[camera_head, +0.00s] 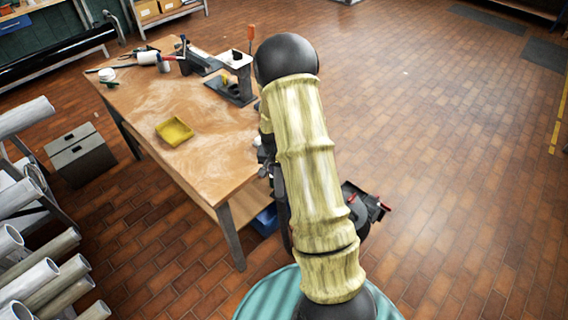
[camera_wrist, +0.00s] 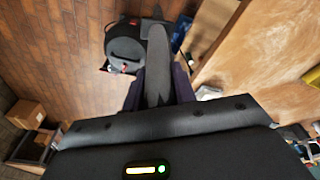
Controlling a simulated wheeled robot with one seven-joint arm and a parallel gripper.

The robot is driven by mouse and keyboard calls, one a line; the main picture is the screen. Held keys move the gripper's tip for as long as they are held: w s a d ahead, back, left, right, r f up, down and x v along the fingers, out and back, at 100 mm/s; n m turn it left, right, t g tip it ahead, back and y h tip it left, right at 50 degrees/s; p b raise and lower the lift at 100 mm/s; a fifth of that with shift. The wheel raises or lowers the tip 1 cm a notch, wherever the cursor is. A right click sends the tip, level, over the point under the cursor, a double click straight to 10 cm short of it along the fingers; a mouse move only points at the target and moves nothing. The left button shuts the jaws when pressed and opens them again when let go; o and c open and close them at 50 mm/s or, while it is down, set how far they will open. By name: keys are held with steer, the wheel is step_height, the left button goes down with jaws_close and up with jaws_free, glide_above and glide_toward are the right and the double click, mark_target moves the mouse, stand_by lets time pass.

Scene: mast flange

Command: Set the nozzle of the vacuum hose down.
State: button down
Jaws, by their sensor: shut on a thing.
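My gripper (camera_wrist: 159,84) is shut on the nozzle of the vacuum hose (camera_wrist: 158,58), a long dark grey piece that runs between the two fingers in the wrist view. The far end of the nozzle overlaps the black vacuum (camera_wrist: 122,50) in that view, and I cannot tell whether they touch. The vacuum (camera_head: 372,203) also shows in the head view, on the floor right of my arm, black with red parts and partly hidden. In the head view my arm hides most of the gripper and the nozzle. The hose itself is not clear.
A wooden workbench (camera_head: 205,150) stands left of my arm, with a yellow tray (camera_head: 174,131), a vise-like tool (camera_head: 197,60) and other tools on it. Metal pipes (camera_head: 45,285) fill a rack at the lower left. A grey box (camera_head: 80,155) stands on the floor. Brick floor on the right is clear.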

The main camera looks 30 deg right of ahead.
steer(key=s+a+f+n+y+b, duration=0.1)
steer(key=s+a+f+n+b, duration=0.3)
steer(key=a+f+n, duration=0.3)
steer(key=a+f+b, duration=0.1)
steer(key=a+f, duration=0.4)
steer(key=f, duration=0.1)
steer(key=shift+s+n+t, duration=0.15)
steer(key=shift+n+t, duration=0.15)
steer(key=shift+a, duration=0.1)
